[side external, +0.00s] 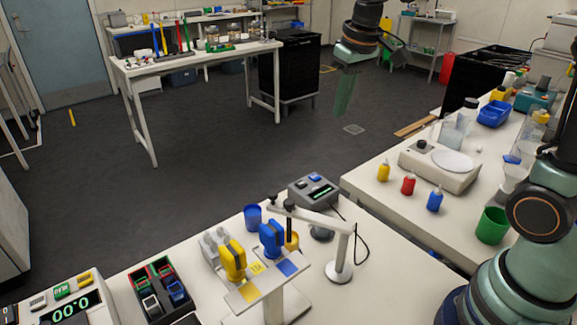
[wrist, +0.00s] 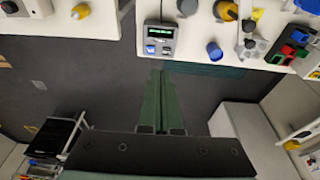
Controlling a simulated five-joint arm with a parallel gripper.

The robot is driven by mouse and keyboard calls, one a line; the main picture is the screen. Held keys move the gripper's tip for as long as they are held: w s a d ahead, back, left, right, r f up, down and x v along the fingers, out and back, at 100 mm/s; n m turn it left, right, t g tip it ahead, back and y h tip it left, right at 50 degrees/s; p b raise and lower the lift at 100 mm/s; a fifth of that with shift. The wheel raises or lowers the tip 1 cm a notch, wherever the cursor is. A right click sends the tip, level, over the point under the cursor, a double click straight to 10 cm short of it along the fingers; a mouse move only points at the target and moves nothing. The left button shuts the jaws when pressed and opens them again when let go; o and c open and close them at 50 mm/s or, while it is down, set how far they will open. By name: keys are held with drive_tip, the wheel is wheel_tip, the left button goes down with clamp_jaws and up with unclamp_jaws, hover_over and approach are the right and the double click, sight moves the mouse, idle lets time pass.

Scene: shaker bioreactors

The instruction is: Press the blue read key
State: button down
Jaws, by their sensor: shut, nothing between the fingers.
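The grey meter box (side external: 325,201) stands near the back edge of the front bench, with a lit green display. Its blue key (side external: 315,177) is on the top face, beside a pale key. In the wrist view the box (wrist: 160,35) is at the top centre, and the blue key (wrist: 150,49) is at its lower left. My gripper (side external: 341,112) hangs in the air above the floor, beyond and above the box. In the wrist view my green fingers (wrist: 161,73) are together and empty, with their tips just below the box in the picture, apart from it.
Small bottles (side external: 408,185) and a scale (side external: 440,165) are on the right bench. Open floor lies behind.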

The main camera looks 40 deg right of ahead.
sight(315, 176)
drive_tip(key=w+d+f+g, duration=0.2)
drive_tip(key=w+f, duration=0.5)
drive_tip(key=w, duration=0.2)
drive_tip(key=shift+d+f+g, duration=0.25)
drive_tip(key=shift+d+g, duration=0.05)
drive_tip(key=shift+d, duration=0.05)
drive_tip(key=shift+w, duration=0.1)
wheel_tip(315, 176, down, 14)
idle(0.4)
drive_tip(key=shift+f, duration=0.1)
